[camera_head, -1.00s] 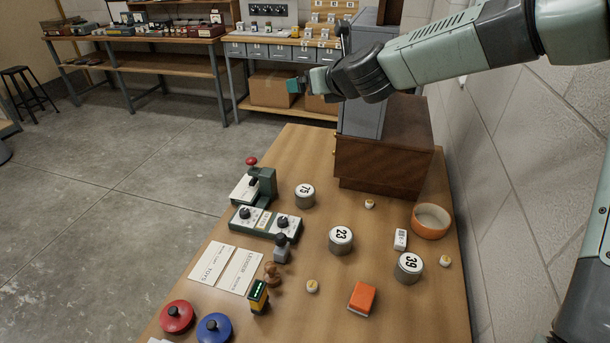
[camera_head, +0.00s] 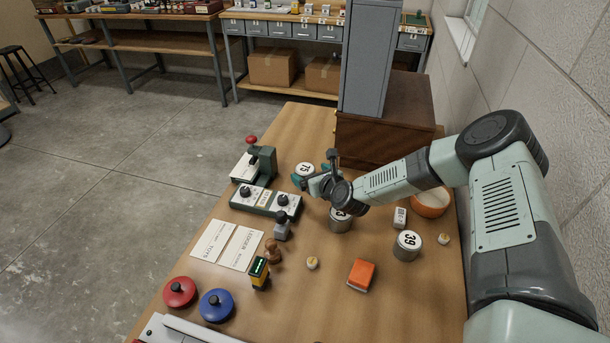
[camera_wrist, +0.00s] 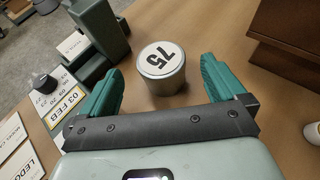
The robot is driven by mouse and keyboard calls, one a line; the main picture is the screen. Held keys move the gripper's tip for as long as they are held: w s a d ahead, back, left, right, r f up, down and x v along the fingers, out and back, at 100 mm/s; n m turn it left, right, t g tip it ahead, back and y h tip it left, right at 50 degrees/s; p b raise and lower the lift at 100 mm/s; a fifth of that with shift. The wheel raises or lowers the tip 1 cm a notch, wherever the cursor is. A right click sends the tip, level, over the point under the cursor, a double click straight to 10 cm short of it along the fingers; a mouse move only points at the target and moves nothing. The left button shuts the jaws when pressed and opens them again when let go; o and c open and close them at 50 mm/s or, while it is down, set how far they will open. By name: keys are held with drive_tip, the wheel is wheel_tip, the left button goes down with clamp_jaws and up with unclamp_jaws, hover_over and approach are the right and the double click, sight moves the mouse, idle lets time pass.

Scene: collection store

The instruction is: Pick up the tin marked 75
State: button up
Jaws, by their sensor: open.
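The tin marked 75 (camera_wrist: 163,72) stands upright on the table, a grey tin with a white lid. In the wrist view it sits between and a little beyond the tips of my open gripper (camera_wrist: 160,85), with gaps on both sides. In the head view its lid (camera_head: 305,169) shows just behind my gripper (camera_head: 312,178), whose teal fingers are around its near side; contact cannot be told. The tin marked 23 (camera_head: 339,223) is partly hidden under my wrist. The tin marked 39 (camera_head: 407,246) stands farther right.
A grey-green device with a red knob (camera_head: 252,163) and a dial box (camera_head: 265,202) stand left of the tin. A brown wooden cabinet (camera_head: 385,132) stands behind. An orange bowl (camera_head: 431,202) is at right.

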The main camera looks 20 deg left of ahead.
sight(305, 174)
drive_tip(key=shift+f, duration=0.65)
drive_tip(key=x, duration=0.5)
drive_tip(key=shift+f, duration=0.15)
